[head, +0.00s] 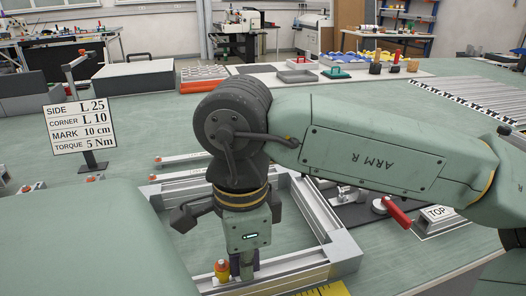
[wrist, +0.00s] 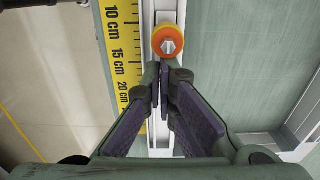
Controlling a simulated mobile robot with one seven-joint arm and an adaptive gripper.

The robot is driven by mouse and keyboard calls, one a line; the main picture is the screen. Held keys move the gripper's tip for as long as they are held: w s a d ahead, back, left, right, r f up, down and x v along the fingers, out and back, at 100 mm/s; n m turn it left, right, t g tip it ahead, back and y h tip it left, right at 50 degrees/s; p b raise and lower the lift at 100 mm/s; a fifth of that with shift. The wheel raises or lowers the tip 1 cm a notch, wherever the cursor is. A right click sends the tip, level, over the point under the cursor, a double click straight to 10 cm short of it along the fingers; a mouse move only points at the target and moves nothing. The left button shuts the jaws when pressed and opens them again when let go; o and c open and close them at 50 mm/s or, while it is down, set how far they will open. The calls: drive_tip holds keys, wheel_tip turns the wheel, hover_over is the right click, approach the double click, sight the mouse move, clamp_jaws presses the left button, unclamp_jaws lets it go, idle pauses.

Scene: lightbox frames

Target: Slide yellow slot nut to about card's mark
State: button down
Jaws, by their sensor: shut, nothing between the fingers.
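The card (head: 80,128) at the left reads SIDE L 25, CORNER L 10, MARK 10 cm, TORQUE 5 Nm. The yellow slot nut (wrist: 168,42), with an orange-yellow round body and a hex bolt head, sits on the slotted metal rail. It also shows in the head view (head: 222,268), just left of my fingers. The yellow ruler (wrist: 124,50) lies along the rail; the nut is level with somewhere between its 10 cm and 15 cm labels. My gripper (wrist: 166,68) is shut and empty, its fingertips right at the nut's near side; contact is unclear.
The rail belongs to a rectangular metal frame (head: 340,255) on the green table. Trays and coloured parts lie at the back. Bare table shows left of the frame.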

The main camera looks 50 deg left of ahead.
wheel_tip(320, 180, up, 12)
idle(0.7)
